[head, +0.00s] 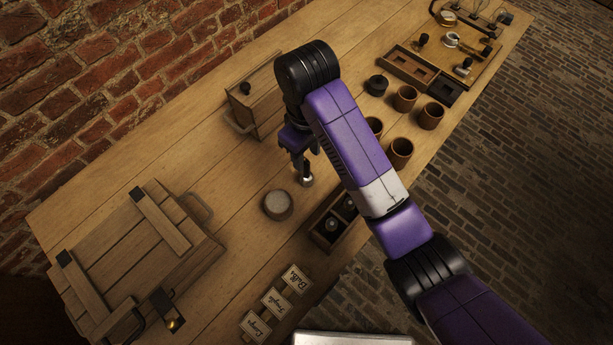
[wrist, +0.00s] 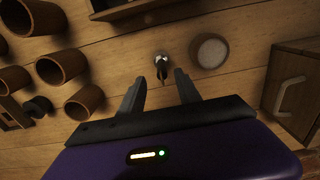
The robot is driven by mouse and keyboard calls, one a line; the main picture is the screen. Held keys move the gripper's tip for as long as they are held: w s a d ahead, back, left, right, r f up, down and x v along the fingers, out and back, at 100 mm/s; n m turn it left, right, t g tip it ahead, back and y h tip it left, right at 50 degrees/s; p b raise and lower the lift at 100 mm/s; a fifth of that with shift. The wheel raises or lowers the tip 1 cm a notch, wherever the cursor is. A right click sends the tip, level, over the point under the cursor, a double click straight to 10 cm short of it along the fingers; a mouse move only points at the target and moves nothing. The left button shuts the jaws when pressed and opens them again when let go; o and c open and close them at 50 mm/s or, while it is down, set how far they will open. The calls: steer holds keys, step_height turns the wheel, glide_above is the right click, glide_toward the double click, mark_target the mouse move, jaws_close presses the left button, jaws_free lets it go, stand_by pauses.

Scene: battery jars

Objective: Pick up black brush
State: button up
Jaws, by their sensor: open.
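A small upright item with a dark top and a pale, shiny lower part, which looks like the black brush (head: 307,181), stands on the wooden table below my gripper. It also shows in the wrist view (wrist: 160,60), just beyond the fingertips and roughly centred between them. My gripper (head: 303,168) is open and points down over it. In the wrist view my gripper's two dark fingers (wrist: 160,84) are spread with nothing held between them. I cannot tell how far the fingertips are above the item.
A round pale-topped jar (head: 278,204) stands close by to the left. A small wooden box (head: 324,238) with dark-topped items is to the right. Several brown cups (head: 405,97) stand behind my arm. A wooden crate (head: 140,255) fills the table's left.

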mark_target(307, 170)
steer(key=shift+s+f+b, duration=0.15)
steer(key=shift+f+b, duration=0.05)
steer(key=shift+f, duration=1.15)
steer(key=shift+s+f+b, duration=0.1)
steer(key=shift+f+b, duration=0.05)
steer(key=shift+f, duration=1.2)
jaws_close()
